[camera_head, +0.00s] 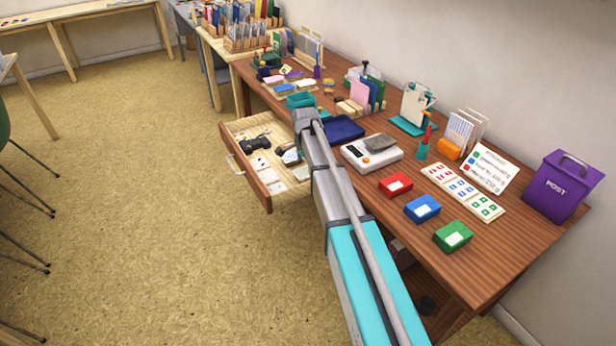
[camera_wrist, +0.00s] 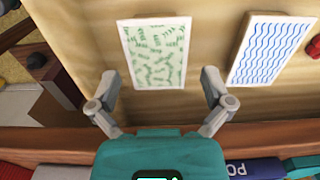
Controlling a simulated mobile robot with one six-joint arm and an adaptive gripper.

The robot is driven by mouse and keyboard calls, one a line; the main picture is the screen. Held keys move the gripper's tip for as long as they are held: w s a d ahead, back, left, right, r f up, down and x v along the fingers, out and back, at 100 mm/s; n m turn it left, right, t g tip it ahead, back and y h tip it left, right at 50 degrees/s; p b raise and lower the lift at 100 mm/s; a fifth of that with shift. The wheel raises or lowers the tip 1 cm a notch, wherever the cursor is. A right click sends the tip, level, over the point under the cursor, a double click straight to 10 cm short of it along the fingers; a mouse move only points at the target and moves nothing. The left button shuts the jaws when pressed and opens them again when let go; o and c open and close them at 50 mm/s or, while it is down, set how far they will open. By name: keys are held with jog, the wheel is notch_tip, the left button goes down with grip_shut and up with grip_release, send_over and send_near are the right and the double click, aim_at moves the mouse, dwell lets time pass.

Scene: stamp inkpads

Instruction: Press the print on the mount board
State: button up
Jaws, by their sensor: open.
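In the wrist view, a white print with a green leaf-like pattern (camera_wrist: 154,52) lies flat on a pale wooden surface. A second print with blue wavy lines (camera_wrist: 262,48) lies to its right. My gripper (camera_wrist: 160,84) is open, with its two fingers spread to either side of the lower part of the green print and nothing between them. I cannot tell its height above the print. In the head view, my arm reaches to an open drawer (camera_head: 265,200) holding small pale cards and a dark object; my gripper is hard to make out there. I cannot identify the mount board.
Red (camera_head: 396,185), blue (camera_head: 422,209) and green (camera_head: 453,236) inkpads sit on the desk. A white scale (camera_head: 371,153), a blue tray (camera_head: 343,129) and a purple post box (camera_head: 562,187) also stand there. A brown wooden edge (camera_wrist: 270,137) runs below the prints.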

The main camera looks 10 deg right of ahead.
aim_at(305, 171)
jog(key=shift+f+b, duration=0.55)
jog(key=shift+f, duration=0.25)
jog(key=c, duration=0.6)
notch_tip(305, 171, up, 7)
jog(key=p, duration=0.7)
